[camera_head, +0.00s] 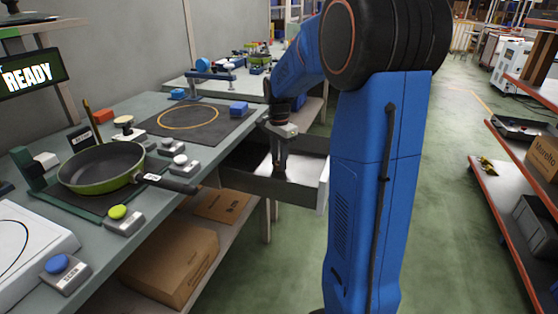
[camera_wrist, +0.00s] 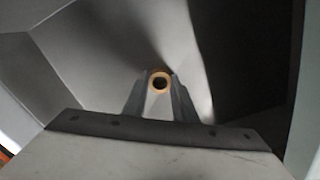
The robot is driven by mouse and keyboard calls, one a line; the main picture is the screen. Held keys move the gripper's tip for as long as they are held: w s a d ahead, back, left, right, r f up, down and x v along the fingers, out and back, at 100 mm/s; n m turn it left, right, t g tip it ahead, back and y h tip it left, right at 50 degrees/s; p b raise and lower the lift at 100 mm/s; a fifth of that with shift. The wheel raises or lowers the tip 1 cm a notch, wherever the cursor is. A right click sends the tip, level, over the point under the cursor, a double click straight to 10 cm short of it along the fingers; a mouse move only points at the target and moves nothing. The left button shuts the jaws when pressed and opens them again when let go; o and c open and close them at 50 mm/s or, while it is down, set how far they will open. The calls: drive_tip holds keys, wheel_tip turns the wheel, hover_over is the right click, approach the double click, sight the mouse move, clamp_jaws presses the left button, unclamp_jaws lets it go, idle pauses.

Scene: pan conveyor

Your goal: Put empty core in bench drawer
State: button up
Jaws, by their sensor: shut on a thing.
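The bench drawer (camera_head: 310,195) is pulled out from under the workbench, in the middle of the head view. My gripper (camera_head: 281,165) points down into the drawer. In the wrist view my gripper (camera_wrist: 160,90) is shut on the empty core (camera_wrist: 161,73), whose round tan end with a dark hole shows between the fingers. Grey drawer walls and floor (camera_wrist: 85,45) surround it in the wrist view. The core is not clearly seen in the head view. I cannot tell whether it touches the drawer floor.
A green frying pan (camera_head: 100,168) sits on the workbench (camera_head: 225,150) at left, near several button boxes. A dark mat (camera_head: 165,125) and a blue block (camera_head: 239,109) lie behind. Cardboard boxes (camera_head: 170,262) stand on the lower shelf. An orange shelf rack (camera_head: 515,225) stands at right; floor between is clear.

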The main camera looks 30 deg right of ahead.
drive_tip(key=o, duration=1)
drive_tip(key=shift+f, duration=0.1)
wheel_tip(320, 180, up, 12)
drive_tip(key=s+a+r+n+t, duration=0.1)
drive_tip(key=s+a+r+n, duration=0.1)
drive_tip(key=s+a+n, duration=0.35)
drive_tip(key=s+a+f+n+t, duration=0.1)
drive_tip(key=s+a+f+n, duration=0.2)
drive_tip(key=s, duration=0.5)
drive_tip(key=s+a+f+n+t, duration=0.1)
drive_tip(key=s+a+f+n, duration=0.2)
drive_tip(key=s, duration=0.5)
drive_tip(key=s+a+f+n+t, duration=0.1)
drive_tip(key=s+a+f+n, duration=0.2)
drive_tip(key=s, duration=0.5)
drive_tip(key=shift+s+a+n+t, duration=0.4)
drive_tip(key=shift+a+n, duration=0.25)
drive_tip(key=shift+n, duration=0.3)
